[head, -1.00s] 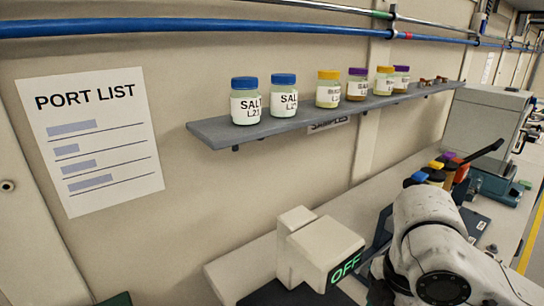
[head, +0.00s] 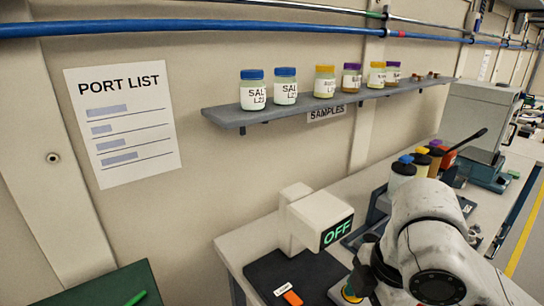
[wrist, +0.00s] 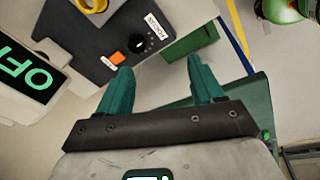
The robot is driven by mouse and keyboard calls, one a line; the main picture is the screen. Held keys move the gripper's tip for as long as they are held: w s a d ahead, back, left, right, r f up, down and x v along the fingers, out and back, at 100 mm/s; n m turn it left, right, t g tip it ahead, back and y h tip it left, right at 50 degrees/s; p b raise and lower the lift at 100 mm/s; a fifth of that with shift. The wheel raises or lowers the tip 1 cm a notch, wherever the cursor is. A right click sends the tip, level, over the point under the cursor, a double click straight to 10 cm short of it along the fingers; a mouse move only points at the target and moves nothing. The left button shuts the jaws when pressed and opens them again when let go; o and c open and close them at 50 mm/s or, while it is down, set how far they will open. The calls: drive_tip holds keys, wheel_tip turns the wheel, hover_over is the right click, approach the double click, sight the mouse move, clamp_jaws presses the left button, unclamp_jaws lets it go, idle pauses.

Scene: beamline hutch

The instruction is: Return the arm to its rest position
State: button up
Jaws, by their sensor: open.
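My gripper (wrist: 160,70) shows in the wrist view with two green fingers apart and nothing between them. It hangs over the near side of a black instrument base (wrist: 72,32), apart from it as far as I can tell. My white arm (head: 425,235) fills the lower right of the head view, bent over the bench and hiding the gripper there.
A white instrument head reads OFF (head: 337,232), close left of my arm. Its base carries an orange switch (head: 292,298). Capped bottles (head: 403,170) stand behind my arm. A shelf (head: 240,119) holds several jars. A green surface (head: 100,288) is at lower left.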

drive_tip(key=w+a+r+m+t+y, duration=0.25)
drive_tip(key=a+m+t+y, duration=0.2)
drive_tip(key=a+m, duration=0.3)
drive_tip(key=s+d+f+m+h, duration=0.1)
drive_tip(key=s+d+f+m, duration=0.1)
drive_tip(key=f, duration=0.3)
drive_tip(key=s+d+f+m+h, duration=0.1)
drive_tip(key=s+d+f+m, duration=0.2)
drive_tip(key=f, duration=0.3)
drive_tip(key=s+d+f+m+h, duration=0.1)
drive_tip(key=s+d+f+m, duration=0.2)
drive_tip(key=d+f+m, duration=0.1)
drive_tip(key=shift+d+f+m+t, duration=0.35)
drive_tip(key=shift+d+f, duration=0.05)
drive_tip(key=shift+f, duration=0.25)
drive_tip(key=s+d+f+m+g+h, duration=0.1)
drive_tip(key=s+d+f+g, duration=0.1)
drive_tip(key=s+d+f, duration=0.3)
drive_tip(key=s+d+f+m+g+h, duration=0.2)
drive_tip(key=s+d+f, duration=0.3)
drive_tip(key=s, duration=0.9)
drive_tip(key=shift+f+g, duration=0.7)
drive_tip(key=shift+f, duration=0.1)
